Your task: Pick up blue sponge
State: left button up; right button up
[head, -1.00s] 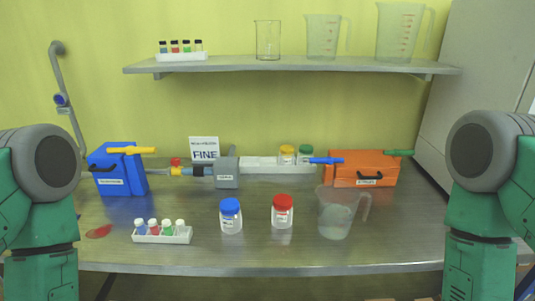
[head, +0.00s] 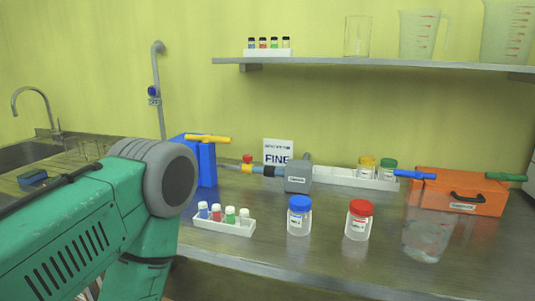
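A small dark blue block (head: 32,179) lies at the far left on the counter by the sink; it may be the blue sponge, but it is too small to be sure. My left arm comes in from the left and covers part of the counter between the block and the blue box. Neither my left nor my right gripper is in view.
A sink (head: 28,152) with a curved tap (head: 34,95) is at the left. A blue box (head: 206,165), a vial rack (head: 225,226), a blue-lidded jar (head: 299,218), a red-lidded jar (head: 358,222) and an orange box (head: 455,192) stand on the bench.

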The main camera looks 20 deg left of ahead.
aim_at(29, 177)
jog(key=u, duration=2.05)
